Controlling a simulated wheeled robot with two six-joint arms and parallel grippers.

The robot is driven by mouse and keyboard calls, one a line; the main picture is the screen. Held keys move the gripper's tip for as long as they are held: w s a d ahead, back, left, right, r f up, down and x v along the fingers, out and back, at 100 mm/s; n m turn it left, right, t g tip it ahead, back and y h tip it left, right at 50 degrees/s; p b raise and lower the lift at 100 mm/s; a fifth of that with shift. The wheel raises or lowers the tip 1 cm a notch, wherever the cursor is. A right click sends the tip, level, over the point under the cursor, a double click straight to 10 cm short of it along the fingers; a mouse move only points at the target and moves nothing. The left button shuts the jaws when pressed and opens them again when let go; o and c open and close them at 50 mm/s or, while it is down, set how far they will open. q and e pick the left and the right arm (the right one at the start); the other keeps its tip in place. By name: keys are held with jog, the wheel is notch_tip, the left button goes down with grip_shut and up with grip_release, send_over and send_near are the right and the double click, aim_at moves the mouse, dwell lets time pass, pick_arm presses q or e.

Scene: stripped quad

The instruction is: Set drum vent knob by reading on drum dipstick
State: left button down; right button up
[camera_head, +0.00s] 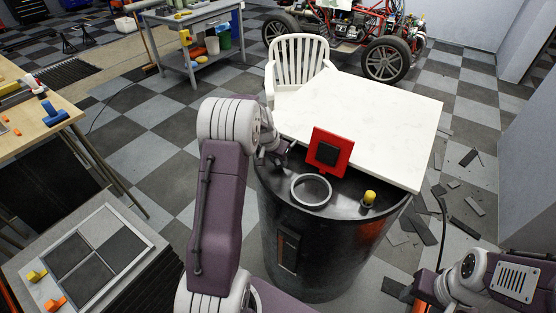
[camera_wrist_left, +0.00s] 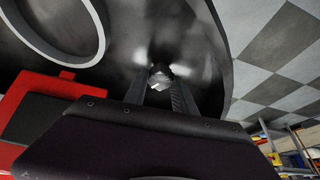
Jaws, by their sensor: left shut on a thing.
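The black drum (camera_head: 325,245) stands in front of me, with a pale ring (camera_head: 311,190) on its dark top. A yellow-topped knob (camera_head: 369,198) stands at the right of the drum top. My left gripper (camera_head: 280,155) is at the drum top's far left edge. In the left wrist view its fingers (camera_wrist_left: 158,92) are shut on a small shiny metal piece (camera_wrist_left: 159,76), mostly hidden between them. I cannot tell whether this is the dipstick or another fitting, and no reading is legible. My right arm is at the lower right; its fingers are not clear.
A red plate with a black square (camera_head: 328,152) stands behind the ring, close to my left gripper. A white tabletop (camera_head: 375,120) borders the drum's far side, with a white chair (camera_head: 298,60) behind it. Dark scraps (camera_head: 468,157) litter the floor at right.

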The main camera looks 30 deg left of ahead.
pick_arm(q)
jog(key=shift+a+f+m+b, duration=0.15)
jog(key=shift+m+b, duration=0.55)
jog(key=shift+b, duration=0.1)
jog(key=shift+m+h+b, duration=0.5)
jog(key=shift+m+b, duration=0.1)
jog(key=shift+m, duration=0.7)
jog(key=shift+w+a+r+m+h, duration=0.1)
jog(key=shift+r+m+h, duration=0.1)
jog(key=shift+m+h, duration=0.45)
jog(key=m+g, duration=0.1)
jog(key=m, duration=0.2)
jog(key=shift+a+r+h+p, duration=0.1)
jog(key=shift+h+p, duration=0.15)
jog(key=shift+p, duration=0.1)
jog(key=shift+w+m+g+h+p, duration=0.15)
jog(key=shift+m+g+h+p, duration=0.35)
jog(key=shift+m+p, duration=1)
jog(key=shift+m, duration=0.45)
jog(key=c, duration=1)
grip_release()
